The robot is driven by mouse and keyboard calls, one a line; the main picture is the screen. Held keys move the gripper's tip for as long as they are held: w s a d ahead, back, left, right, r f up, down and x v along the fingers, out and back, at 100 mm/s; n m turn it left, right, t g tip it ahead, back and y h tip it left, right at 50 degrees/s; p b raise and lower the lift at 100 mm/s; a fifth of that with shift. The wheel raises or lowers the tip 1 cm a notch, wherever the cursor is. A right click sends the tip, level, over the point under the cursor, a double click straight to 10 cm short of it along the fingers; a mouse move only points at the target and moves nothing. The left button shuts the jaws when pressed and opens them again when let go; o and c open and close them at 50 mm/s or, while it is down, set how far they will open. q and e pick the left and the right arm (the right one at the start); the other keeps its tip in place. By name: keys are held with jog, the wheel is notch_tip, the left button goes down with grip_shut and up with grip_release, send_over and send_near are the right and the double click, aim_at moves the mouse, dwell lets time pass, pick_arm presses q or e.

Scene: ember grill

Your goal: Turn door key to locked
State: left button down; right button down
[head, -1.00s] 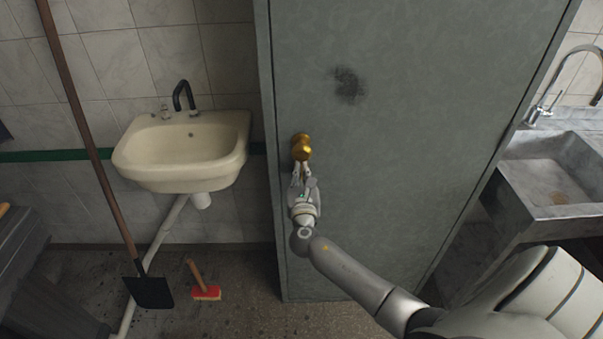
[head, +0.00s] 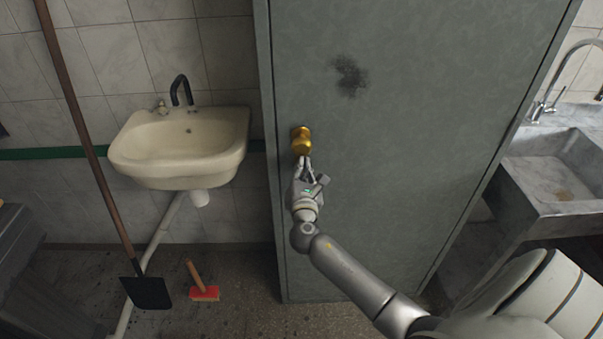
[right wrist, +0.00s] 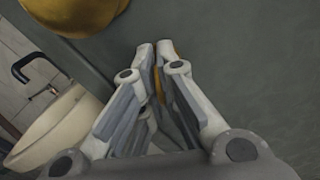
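The door (head: 400,130) is a grey panel standing closed, with a round brass knob (head: 301,142) near its left edge. The knob also shows at the top left of the right wrist view (right wrist: 75,14). My right gripper (head: 304,172) is just below the knob, close to the door. In the right wrist view its fingertips (right wrist: 159,66) are drawn together on a thin golden piece, which looks like the door key (right wrist: 158,84). Most of the key is hidden by the fingers, so its exact angle cannot be told. My left gripper is out of view.
A cream washbasin (head: 180,150) is on the tiled wall left of the door. A stone sink (head: 560,180) is at the right.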

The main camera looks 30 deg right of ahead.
jog(key=m+b, duration=0.4)
jog(key=m, duration=0.3)
jog(key=shift+d+f+b, duration=0.1)
jog(key=shift+b, duration=0.2)
jog(key=m+b, duration=0.2)
jog(key=m, duration=0.2)
jog(key=shift+s, duration=0.1)
jog(key=shift+m+b, duration=0.5)
jog(key=shift+m, duration=0.9)
jog(key=shift+d, duration=0.1)
jog(key=c, duration=1.7)
grip_release()
jog(key=shift+o, duration=0.2)
